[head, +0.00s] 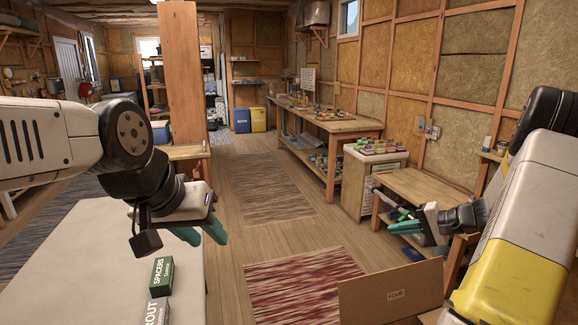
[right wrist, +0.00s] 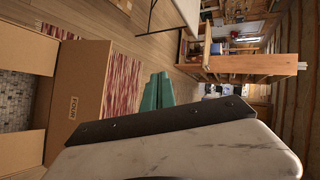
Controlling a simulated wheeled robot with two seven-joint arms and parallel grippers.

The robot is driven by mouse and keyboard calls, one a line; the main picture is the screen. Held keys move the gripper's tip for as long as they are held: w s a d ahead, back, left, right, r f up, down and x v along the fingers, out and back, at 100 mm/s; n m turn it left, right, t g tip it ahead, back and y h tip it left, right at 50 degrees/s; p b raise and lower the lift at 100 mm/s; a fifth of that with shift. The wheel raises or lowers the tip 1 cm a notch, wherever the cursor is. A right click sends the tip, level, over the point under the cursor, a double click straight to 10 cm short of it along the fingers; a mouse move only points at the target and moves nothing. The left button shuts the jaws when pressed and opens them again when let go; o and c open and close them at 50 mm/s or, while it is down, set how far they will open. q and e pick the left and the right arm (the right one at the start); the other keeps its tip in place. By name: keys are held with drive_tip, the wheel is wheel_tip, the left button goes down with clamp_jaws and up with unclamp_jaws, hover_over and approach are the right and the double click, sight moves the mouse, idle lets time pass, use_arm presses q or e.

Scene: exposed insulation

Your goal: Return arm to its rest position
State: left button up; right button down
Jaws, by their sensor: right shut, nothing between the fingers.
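My left arm comes in from the left in the head view. Its gripper (head: 207,238) has green fingers that point down, with a gap between them and nothing seen in it, above the right edge of the pale table (head: 75,260). My right arm comes in from the right. Its gripper (head: 402,228) is shut and empty, with green fingers pointing left, in front of the low wooden bench. In the right wrist view the green fingers (right wrist: 157,92) lie together, with nothing between them.
A green spacers box (head: 161,276) and a partly cut-off grout box (head: 157,312) stand on the pale table. An open cardboard box (head: 390,292) is below my right gripper. The low bench (head: 425,190) is close behind that gripper. Floor with a red rug (head: 300,285) lies between the arms.

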drive_tip(key=s+a+r+n+g+h, duration=0.3)
drive_tip(key=s+a+r+n+g, duration=0.15)
drive_tip(key=s+a+r, duration=0.95)
drive_tip(key=s+a+r+n+t+h, duration=0.1)
drive_tip(key=s+a+r+h, duration=0.1)
drive_tip(key=s, duration=0.4)
drive_tip(key=s+a+r+n+t+h, duration=0.1)
drive_tip(key=s+a+n+t+h, duration=0.1)
drive_tip(key=s, duration=0.5)
drive_tip(key=shift+a+r, duration=0.2)
drive_tip(key=shift+r, duration=0.15)
drive_tip(key=shift+n, duration=0.25)
